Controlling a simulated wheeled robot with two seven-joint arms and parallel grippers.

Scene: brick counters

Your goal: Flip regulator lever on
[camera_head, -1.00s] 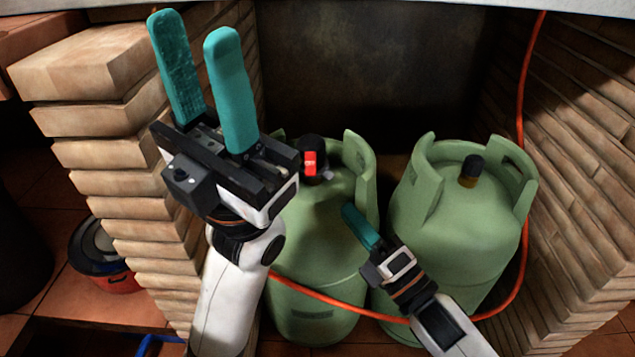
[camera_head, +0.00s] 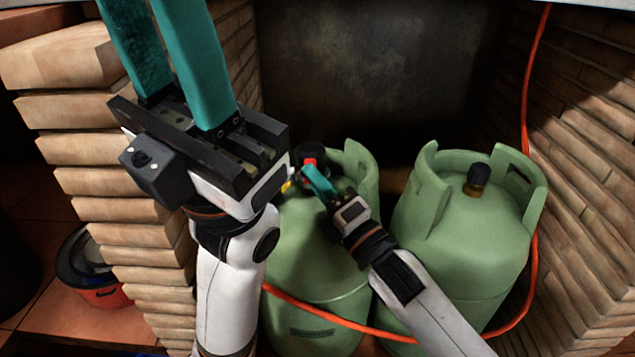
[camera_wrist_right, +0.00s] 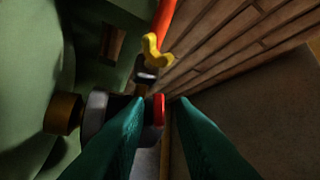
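The regulator with its red lever (camera_head: 309,162) sits on top of the left green gas cylinder (camera_head: 315,260). My right gripper (camera_head: 306,169) is at the regulator, its far fingertip partly hidden in the head view. In the right wrist view the red lever (camera_wrist_right: 158,109) shows between the tips of the open right gripper (camera_wrist_right: 157,102), close to the left finger. Contact cannot be told. The dark and grey regulator body (camera_wrist_right: 98,112) lies left of the fingers, partly covered. My left gripper (camera_head: 145,10) is open and empty, raised in the left foreground, its tips near the top edge.
A second green cylinder (camera_head: 465,245) stands to the right. An orange hose (camera_head: 528,110) runs down the right wall and across the cylinders; a yellow fitting (camera_wrist_right: 155,50) joins it near the regulator. Brick walls (camera_head: 120,180) flank the niche. A red-and-black pot (camera_head: 92,275) is lower left.

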